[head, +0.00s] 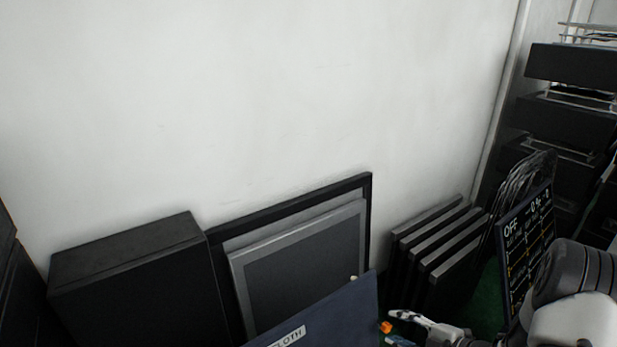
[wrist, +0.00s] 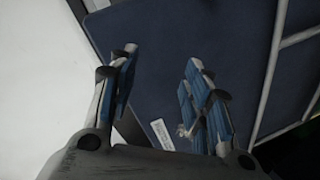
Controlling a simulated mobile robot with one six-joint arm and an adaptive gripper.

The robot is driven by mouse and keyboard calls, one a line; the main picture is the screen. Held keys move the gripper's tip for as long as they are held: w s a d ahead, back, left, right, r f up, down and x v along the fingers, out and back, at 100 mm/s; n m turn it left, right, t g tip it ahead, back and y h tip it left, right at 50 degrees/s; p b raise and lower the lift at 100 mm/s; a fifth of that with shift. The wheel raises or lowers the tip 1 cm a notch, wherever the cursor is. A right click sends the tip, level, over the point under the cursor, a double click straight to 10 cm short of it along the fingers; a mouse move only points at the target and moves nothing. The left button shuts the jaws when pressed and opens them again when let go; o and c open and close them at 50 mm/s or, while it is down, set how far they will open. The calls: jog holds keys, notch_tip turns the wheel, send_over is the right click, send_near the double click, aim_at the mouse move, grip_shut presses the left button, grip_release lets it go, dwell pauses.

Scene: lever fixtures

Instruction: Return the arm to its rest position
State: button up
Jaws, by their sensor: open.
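My gripper (head: 398,327) is at the lower edge of the head view, just right of a dark blue panel (head: 345,308) with a white label reading "CLOTH". In the wrist view my gripper (wrist: 162,62) has its two blue-padded fingers spread apart, with nothing seen between them. The blue panel (wrist: 165,35) lies beyond the fingers, its white label (wrist: 162,134) low between them. A small orange piece (head: 386,327) shows beside the fingers; I cannot tell what it belongs to. My arm enters from the lower right.
A black box (head: 130,265) and framed panels (head: 305,265) lean by the white wall. Several dark slabs (head: 440,245) stand right of them. A black board reading "OFF" (head: 525,245) is close to my arm. Dark shelving (head: 570,125) stands far right. The upper wall area is clear.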

jog(key=s+a+r+n+g, duration=0.4)
jog(key=s+a+r+n, duration=0.35)
jog(key=n, duration=0.55)
jog(key=s+a+r+n+g, duration=0.4)
jog(key=a+r+n, duration=0.4)
jog(key=r+n, duration=0.35)
jog(key=s+d+r+n+t+h, duration=0.1)
jog(key=s+r+n+h, duration=0.2)
jog(key=s+n, duration=0.5)
jog(key=s+d+r+n+t+h, duration=0.1)
jog(key=s+r+n+h, duration=0.3)
jog(key=n, duration=1.5)
jog(key=s+d+h, duration=0.1)
jog(key=s, duration=0.3)
jog(key=shift+d+r, duration=0.3)
jog(key=shift+s+d+r+n, duration=0.15)
jog(key=shift+d+n, duration=0.1)
jog(key=shift+n, duration=0.2)
